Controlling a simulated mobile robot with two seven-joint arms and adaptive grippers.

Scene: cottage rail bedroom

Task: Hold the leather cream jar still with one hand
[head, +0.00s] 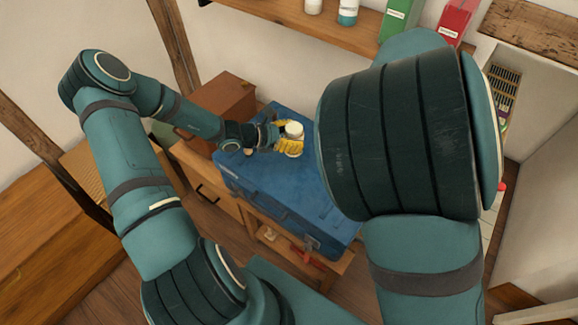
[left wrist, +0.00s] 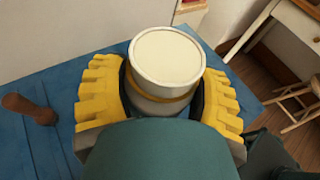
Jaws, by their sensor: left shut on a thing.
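The leather cream jar (head: 294,129) has a cream-white lid and stands upright on top of a blue case. It also shows in the left wrist view (left wrist: 167,58), with a greyish body and a tan band below the lid. My left gripper (head: 286,144) has yellow fingers and is shut on the jar, one finger at each side of its body; the fingers show in the left wrist view (left wrist: 160,95) too. The jar's lower part is hidden behind my wrist. My right arm fills the right of the head view, and its gripper is not seen.
The blue case (head: 262,182) lies on a wooden table (head: 222,192). A brown box (head: 222,97) stands behind it. A brown-handled tool (left wrist: 28,107) lies on the blue surface at left. A shelf (head: 300,28) above holds bottles, a green binder (head: 399,20) and a red one (head: 455,20).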

